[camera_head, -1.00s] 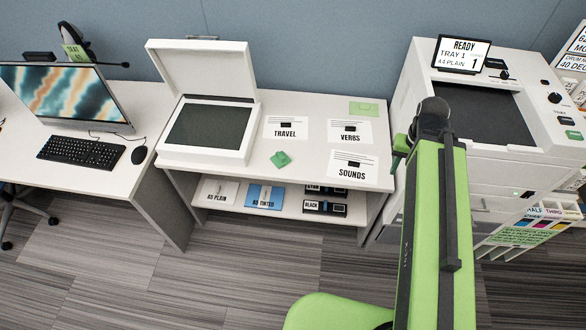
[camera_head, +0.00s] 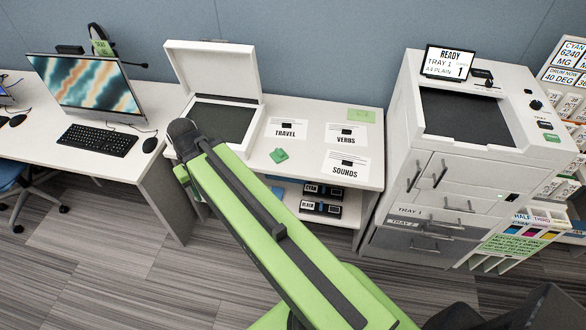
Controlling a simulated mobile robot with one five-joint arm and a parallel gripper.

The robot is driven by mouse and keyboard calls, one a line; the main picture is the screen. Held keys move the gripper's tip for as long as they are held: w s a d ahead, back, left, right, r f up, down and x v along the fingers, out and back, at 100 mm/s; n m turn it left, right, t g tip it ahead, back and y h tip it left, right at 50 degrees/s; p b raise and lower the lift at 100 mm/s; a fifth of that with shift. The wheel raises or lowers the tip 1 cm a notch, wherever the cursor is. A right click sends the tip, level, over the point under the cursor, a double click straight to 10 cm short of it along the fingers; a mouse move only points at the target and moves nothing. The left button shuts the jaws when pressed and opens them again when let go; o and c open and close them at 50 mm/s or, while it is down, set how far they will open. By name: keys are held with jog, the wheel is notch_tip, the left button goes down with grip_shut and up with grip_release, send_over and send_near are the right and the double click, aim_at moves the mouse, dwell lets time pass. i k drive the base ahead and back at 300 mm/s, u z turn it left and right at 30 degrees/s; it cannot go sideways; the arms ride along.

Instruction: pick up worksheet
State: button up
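Three white worksheets lie flat on the white counter (camera_head: 307,181). The TRAVEL sheet (camera_head: 288,122) is nearest the scanner, the VERBS sheet (camera_head: 352,128) is to its right, and the SOUNDS sheet (camera_head: 318,160) is in front of VERBS. My green arm reaches from the lower right to the counter's left front edge. My gripper (camera_head: 184,178) is at its far end, left of all three sheets and apart from them. It is mostly hidden behind the arm, so its fingers cannot be made out.
An open-lidded scanner (camera_head: 212,72) stands behind my arm's end. A green folded object (camera_head: 279,156) and a green card (camera_head: 361,116) lie on the counter. A printer (camera_head: 480,160) stands right; a computer desk (camera_head: 50,137) is left. Boxes (camera_head: 321,207) sit on the shelf below.

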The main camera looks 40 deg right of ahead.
aim_at(353, 167)
jog(key=z, duration=0.15)
jog(key=i, duration=0.95)
jog(key=u, duration=0.1)
